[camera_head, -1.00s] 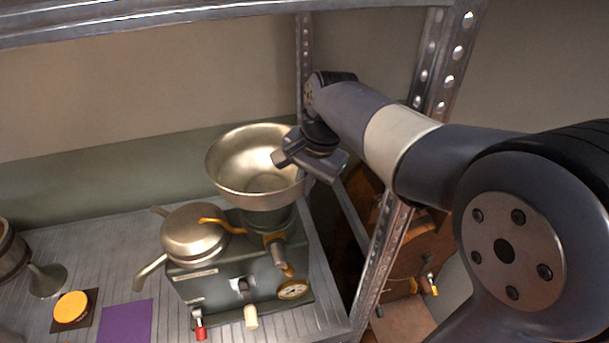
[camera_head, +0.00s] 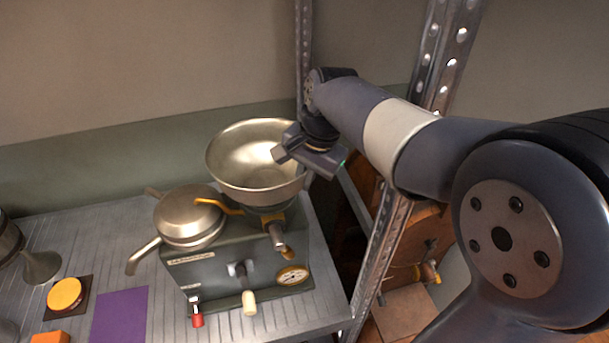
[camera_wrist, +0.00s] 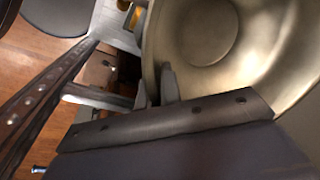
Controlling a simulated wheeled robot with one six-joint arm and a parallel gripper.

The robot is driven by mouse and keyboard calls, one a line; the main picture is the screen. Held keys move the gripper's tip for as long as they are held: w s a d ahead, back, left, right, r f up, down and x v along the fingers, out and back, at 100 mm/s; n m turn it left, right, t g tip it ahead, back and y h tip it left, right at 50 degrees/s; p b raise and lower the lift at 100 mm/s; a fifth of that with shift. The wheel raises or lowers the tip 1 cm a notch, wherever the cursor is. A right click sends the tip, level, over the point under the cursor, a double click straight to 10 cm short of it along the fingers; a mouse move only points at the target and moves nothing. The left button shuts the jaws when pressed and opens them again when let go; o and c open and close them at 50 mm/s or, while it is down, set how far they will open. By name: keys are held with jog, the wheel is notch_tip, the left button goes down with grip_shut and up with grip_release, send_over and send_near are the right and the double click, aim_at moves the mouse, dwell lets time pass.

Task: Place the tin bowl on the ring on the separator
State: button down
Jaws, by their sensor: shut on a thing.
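The tin bowl (camera_head: 247,165) is a wide, pale metal bowl over the right part of the separator. My gripper (camera_head: 287,150) is shut on the bowl's right rim. In the wrist view the bowl (camera_wrist: 215,45) fills the upper right, with the gripper fingers (camera_wrist: 157,88) at its wall. The separator (camera_head: 225,272) is a dark grey-green machine with a round metal lid, spouts, a red-tipped handle, a cream knob and a dial. The bowl stands about level. It hides the ring, and I cannot tell whether its base touches it.
The separator stands on a ribbed metal shelf (camera_head: 95,235). A purple square (camera_head: 120,316), an orange-yellow disc (camera_head: 65,295) and a metal funnel-shaped piece (camera_head: 42,266) are to the left. A perforated metal post (camera_head: 381,255) rises close to the right of the bowl and gripper.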

jog(key=shift+f+b, duration=0.35)
jog(key=shift+f, duration=0.15)
jog(key=c, duration=1.5)
grip_release()
jog(key=shift+f, duration=0.1)
jog(key=v, duration=1.1)
jog(key=shift+b, duration=0.3)
